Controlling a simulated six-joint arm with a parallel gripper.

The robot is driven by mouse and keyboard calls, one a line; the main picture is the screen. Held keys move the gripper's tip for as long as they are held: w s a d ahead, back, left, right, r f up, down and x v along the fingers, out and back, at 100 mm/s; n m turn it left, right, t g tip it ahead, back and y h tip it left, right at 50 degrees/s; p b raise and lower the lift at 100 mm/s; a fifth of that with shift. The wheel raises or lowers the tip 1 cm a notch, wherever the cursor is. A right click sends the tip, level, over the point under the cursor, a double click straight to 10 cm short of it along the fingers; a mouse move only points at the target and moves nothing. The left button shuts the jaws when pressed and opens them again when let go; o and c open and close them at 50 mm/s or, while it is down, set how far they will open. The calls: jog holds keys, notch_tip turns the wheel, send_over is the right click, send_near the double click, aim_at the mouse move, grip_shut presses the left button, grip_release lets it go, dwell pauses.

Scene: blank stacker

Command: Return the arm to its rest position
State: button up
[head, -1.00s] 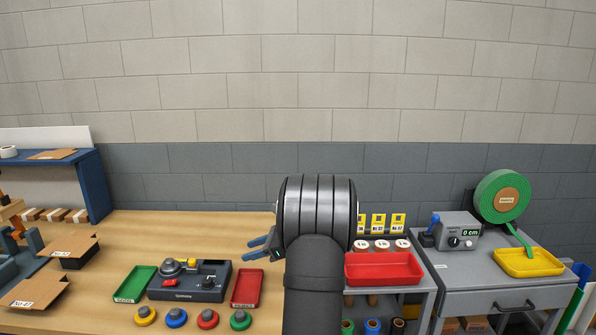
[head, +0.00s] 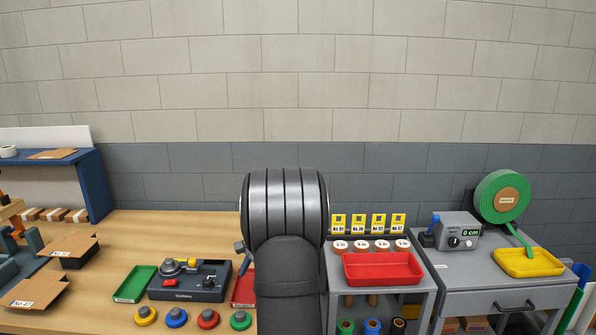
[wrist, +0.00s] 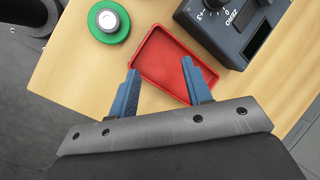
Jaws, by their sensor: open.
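My gripper shows in the wrist view (wrist: 158,72) with its two blue fingers apart and nothing between them. It is above a red tray (wrist: 165,58), which looks empty; the fingertips overlap the tray in the picture, and I cannot tell the height between them. In the head view my dark arm stands upright in the middle and covers most of the gripper. Only a small blue-grey piece of it shows left of the arm. The red tray (head: 242,290) is partly hidden behind the arm there.
A dark grey device (head: 190,282) stands between the red tray and a green tray (head: 135,284). Several coloured round knobs (head: 208,319) line the front edge. Right of my arm, a grey cart holds a larger red tray (head: 382,268) and several white-topped rolls (head: 382,245).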

jog(key=n+h, duration=0.1)
jog(key=n, duration=0.1)
jog(key=d+n+h, duration=0.1)
jog(key=n, duration=0.1)
jog(key=shift+w+n+t+h, duration=0.1)
jog(key=shift+n+t+h, duration=0.2)
jog(key=shift+h, duration=0.1)
jog(key=o, duration=1)
jog(key=shift+o, duration=1)
jog(key=shift+a+r+n, duration=0.2)
jog(key=shift+r+n, duration=0.05)
jog(key=shift+n, duration=0.05)
jog(key=s+a+r+n+t, duration=0.1)
jog(key=a+r+n+t, duration=0.1)
jog(key=a+r+n, duration=0.7)
jog(key=s+a+r+n+t, duration=0.1)
jog(key=a+r+n+t, duration=0.1)
jog(key=a+r+n, duration=0.75)
jog(key=w+f+n, duration=0.2)
jog(key=w+f, duration=0.1)
jog(key=f, duration=0.3)
jog(key=shift+w+d+f, duration=0.15)
jog(key=shift+w+f, duration=0.15)
jog(key=shift+w, duration=0.1)
